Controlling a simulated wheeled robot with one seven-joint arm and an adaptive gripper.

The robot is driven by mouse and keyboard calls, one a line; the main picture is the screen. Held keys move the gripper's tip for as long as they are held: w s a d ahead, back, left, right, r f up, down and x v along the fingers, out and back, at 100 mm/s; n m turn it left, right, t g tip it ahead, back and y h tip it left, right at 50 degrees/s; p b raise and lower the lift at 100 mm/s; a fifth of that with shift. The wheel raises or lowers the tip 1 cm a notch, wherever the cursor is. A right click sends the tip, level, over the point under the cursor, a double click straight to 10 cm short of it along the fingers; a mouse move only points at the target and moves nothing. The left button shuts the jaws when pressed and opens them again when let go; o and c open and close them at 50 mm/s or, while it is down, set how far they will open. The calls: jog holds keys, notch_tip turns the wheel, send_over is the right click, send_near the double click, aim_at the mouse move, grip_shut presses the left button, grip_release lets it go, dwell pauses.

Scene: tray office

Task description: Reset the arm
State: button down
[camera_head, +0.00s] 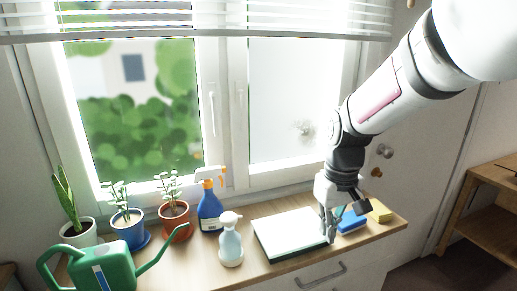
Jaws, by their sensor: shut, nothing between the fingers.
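My arm reaches in from the upper right of the head view. My gripper (327,236) points down over the right end of the wooden cabinet top. It is shut and empty, at the right edge of a white-topped tray (285,232) with a dark green side. I cannot tell whether the fingers touch the tray. A blue item (351,221) lies just right of the gripper, partly hidden by it. A yellow sponge-like block (381,211) lies farther right.
A pump bottle (230,245), a blue spray bottle (210,213), several potted plants (173,217) and a green watering can (103,268) stand left of the tray. A window (135,100) is behind. A wooden shelf (490,205) stands at the right, with open floor before it.

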jog(key=s+r+m+t, duration=0.1)
jog(key=s+r, duration=0.3)
jog(key=s, duration=0.6)
jog(key=s+d+r+m+t, duration=0.1)
jog(key=s+r, duration=0.4)
jog(key=s, duration=0.5)
jog(key=shift+s+d+r+m+t, duration=0.35)
jog(key=shift+m+t, duration=0.25)
jog(key=shift+t, duration=0.5)
jog(key=shift+f, duration=0.1)
